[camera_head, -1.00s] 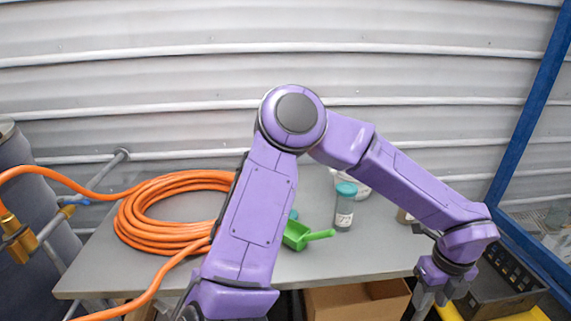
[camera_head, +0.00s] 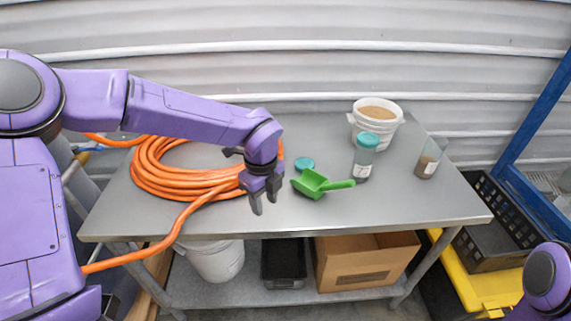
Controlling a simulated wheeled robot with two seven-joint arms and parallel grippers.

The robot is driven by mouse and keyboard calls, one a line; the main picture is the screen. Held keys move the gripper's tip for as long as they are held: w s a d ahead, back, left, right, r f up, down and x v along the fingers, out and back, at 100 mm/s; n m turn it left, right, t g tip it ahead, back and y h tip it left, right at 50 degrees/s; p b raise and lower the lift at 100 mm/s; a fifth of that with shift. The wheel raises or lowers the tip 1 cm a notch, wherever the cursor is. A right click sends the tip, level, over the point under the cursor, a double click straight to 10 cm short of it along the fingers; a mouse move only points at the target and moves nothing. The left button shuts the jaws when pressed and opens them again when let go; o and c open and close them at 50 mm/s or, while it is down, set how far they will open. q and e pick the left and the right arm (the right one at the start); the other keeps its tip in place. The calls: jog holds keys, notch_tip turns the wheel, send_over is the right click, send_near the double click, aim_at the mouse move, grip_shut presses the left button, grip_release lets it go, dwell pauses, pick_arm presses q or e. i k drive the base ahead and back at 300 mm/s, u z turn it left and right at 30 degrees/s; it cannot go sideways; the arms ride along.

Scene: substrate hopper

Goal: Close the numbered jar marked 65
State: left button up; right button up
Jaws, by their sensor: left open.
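A clear jar with a teal lid on it (camera_head: 364,158) stands upright on the table, right of centre. An open jar (camera_head: 430,160) without a lid, partly filled with brown material, stands at the table's right. Both have white labels too small to read, so I cannot tell which is 65. A loose teal lid (camera_head: 304,164) lies flat on the table behind the green scoop. My left gripper (camera_head: 266,196) is open and empty, pointing down over the table's front part, left of the scoop. At the lower right only part of my right arm shows; its gripper is out of view.
A green scoop (camera_head: 312,184) lies between my left gripper and the lidded jar. An orange hose coil (camera_head: 160,182) fills the table's left. A white bucket (camera_head: 354,125) of tan material stands at the back. The front right of the grey table (camera_head: 420,205) is clear.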

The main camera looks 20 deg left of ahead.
aim_at(434, 145)
jog(key=u, duration=0.05)
jog(key=i, duration=1)
jog(key=z, duration=0.05)
